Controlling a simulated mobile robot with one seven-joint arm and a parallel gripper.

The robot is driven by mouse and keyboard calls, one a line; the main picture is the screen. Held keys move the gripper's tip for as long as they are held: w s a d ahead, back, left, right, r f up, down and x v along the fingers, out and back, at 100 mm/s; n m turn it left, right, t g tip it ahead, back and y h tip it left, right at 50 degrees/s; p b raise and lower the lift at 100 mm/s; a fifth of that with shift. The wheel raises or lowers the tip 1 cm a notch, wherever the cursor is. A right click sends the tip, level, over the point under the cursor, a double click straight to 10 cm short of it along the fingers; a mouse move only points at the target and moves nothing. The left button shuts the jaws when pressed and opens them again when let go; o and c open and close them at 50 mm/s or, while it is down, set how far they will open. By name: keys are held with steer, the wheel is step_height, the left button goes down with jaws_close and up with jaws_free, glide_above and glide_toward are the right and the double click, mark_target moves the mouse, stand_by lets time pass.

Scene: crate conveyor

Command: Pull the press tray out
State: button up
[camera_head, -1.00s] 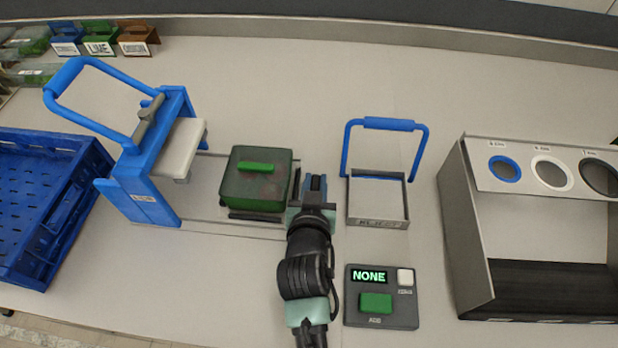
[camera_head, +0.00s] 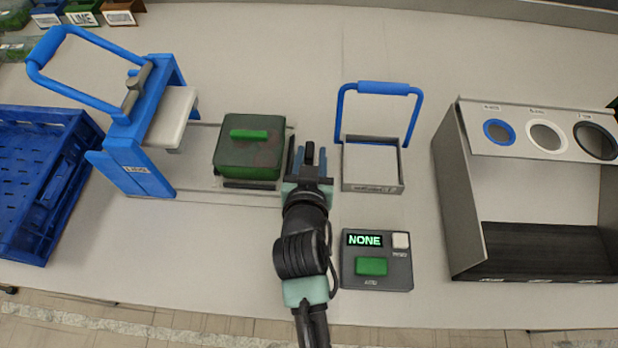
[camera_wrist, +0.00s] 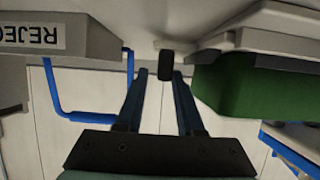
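The blue press (camera_head: 150,130) stands at the left with its handle raised. Its tray (camera_head: 250,184) lies to the right of the press and carries a dark green box with a bright green grip (camera_head: 249,134). My gripper (camera_head: 309,160) is at the tray's right end. Its two fingers are apart, with a dark knob (camera_head: 309,150) showing between them. The wrist view also shows the fingers apart (camera_wrist: 160,85) and the knob (camera_wrist: 165,65) between or just beyond their tips. I cannot tell if they touch it.
A reject tray (camera_head: 372,187) with a blue handle stands close right of my gripper. A button panel (camera_head: 376,285) reading NONE is in front of it. A grey sorting bin (camera_head: 455,200) is at the right, and a blue crate (camera_head: 40,250) is at the far left.

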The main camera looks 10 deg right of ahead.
steer(key=v, duration=1)
steer(key=shift+s+r+b, duration=0.15)
steer(key=shift+s+b, duration=0.2)
steer(key=w+a+r+t+p, duration=0.1)
steer(key=w+r+t, duration=0.15)
steer(key=r, duration=0.75)
steer(key=w+a+r+n+t+y, duration=0.1)
steer(key=w+a+r+t, duration=0.15)
steer(key=r, duration=0.75)
steer(key=w+r+t+p, duration=0.1)
steer(key=w+r+t, duration=0.15)
steer(key=r, duration=0.75)
steer(key=s+a+r+n+t+y+p, duration=0.1)
steer(key=s+r+t, duration=0.2)
steer(key=r, duration=0.9)
steer(key=s+a+r+n+t+y, duration=0.1)
steer(key=s+r+t, duration=0.3)
steer(key=r, duration=0.9)
steer(key=shift+s+a+r+n+y+p, duration=0.2)
steer(key=shift+s+a+n+y+p, duration=0.15)
steer(key=shift+a+y, duration=0.3)
steer(key=shift+f, duration=0.1)
